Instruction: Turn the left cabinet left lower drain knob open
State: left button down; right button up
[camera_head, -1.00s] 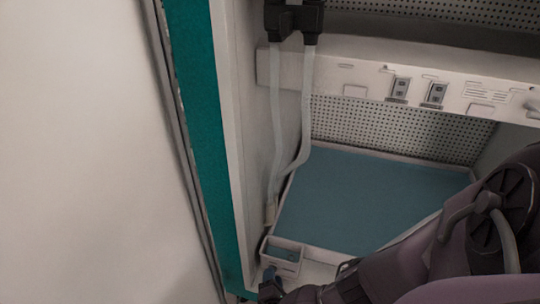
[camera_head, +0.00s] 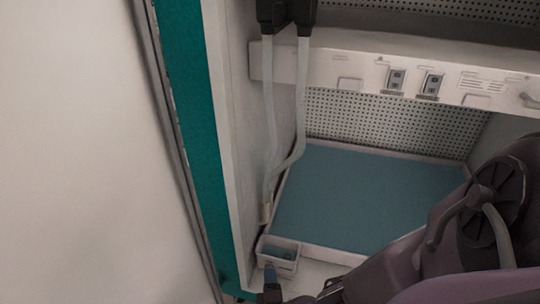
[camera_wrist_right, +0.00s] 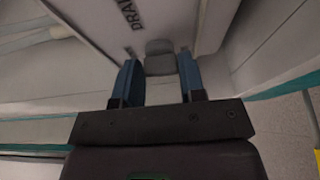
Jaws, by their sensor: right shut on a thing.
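In the right wrist view a grey drain knob (camera_wrist_right: 160,58) sits between the two blue fingers of my right gripper (camera_wrist_right: 160,70), which is shut on it. Dark "DRAIN" lettering (camera_wrist_right: 128,15) is printed on the pale panel beside the knob. In the head view my right gripper (camera_head: 270,278) is low in the cabinet's front left corner, just in front of a small white box (camera_head: 277,243). The knob is hidden there, so its exact turn angle cannot be told. My left gripper is not in view.
A blue tray surface (camera_head: 360,200) covers the cabinet floor. Two pale hoses (camera_head: 300,110) hang down at the left inside wall. A white bar with sockets (camera_head: 350,72) crosses above. The teal door frame edge (camera_head: 195,130) stands close on the left.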

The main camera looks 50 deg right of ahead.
dwell(0.5)
jog(key=o, duration=0.9)
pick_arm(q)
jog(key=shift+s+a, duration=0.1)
pick_arm(e)
jog(key=shift+s+a, duration=0.1)
jog(key=shift+s, duration=0.05)
